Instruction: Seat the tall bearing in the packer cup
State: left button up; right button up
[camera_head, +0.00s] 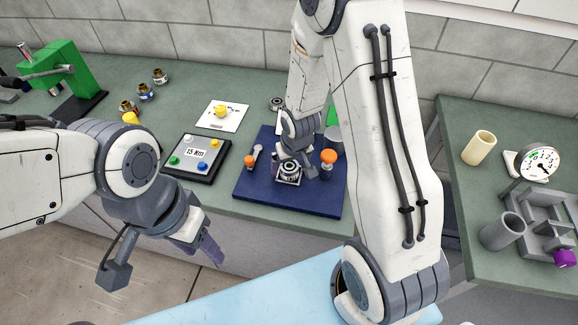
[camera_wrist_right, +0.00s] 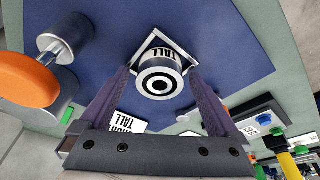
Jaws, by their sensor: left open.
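A silver ring-shaped bearing with a dark centre (camera_wrist_right: 160,86) stands on or just above a square plate marked TALL (camera_wrist_right: 165,52) in the right wrist view. In the head view the bearing (camera_head: 289,169) is on the blue mat, under my right gripper (camera_head: 296,172). The fingers of my right gripper, also in the wrist view (camera_wrist_right: 160,72), flank the bearing; whether they touch it is unclear. I cannot pick out the packer cup for certain. My left gripper (camera_head: 160,262) is open and empty in front of the table.
The blue mat (camera_head: 262,200) carries orange-topped parts (camera_head: 328,158) beside the right gripper. A button panel (camera_head: 194,158) and a white card (camera_head: 221,114) lie to the left. A side table at right holds a dial gauge (camera_head: 540,164), a cream cylinder (camera_head: 479,148) and grey fixtures.

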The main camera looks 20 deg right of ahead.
jog(key=p+v, duration=0.9)
jog(key=v, duration=0.2)
jog(key=s+a+r+n+g+y, duration=0.1)
jog(key=s+a+r+n, duration=0.3)
jog(key=s+a+r, duration=0.6)
jog(key=s+a+r+n+g, duration=0.1)
jog(key=s+a+r, duration=0.1)
jog(key=s, duration=0.3)
jog(key=s+a+r+n+g, duration=0.1)
jog(key=s+a+r+n, duration=0.1)
jog(key=s+r, duration=0.2)
jog(key=shift+s, duration=0.85)
jog(key=shift+a+f, duration=0.1)
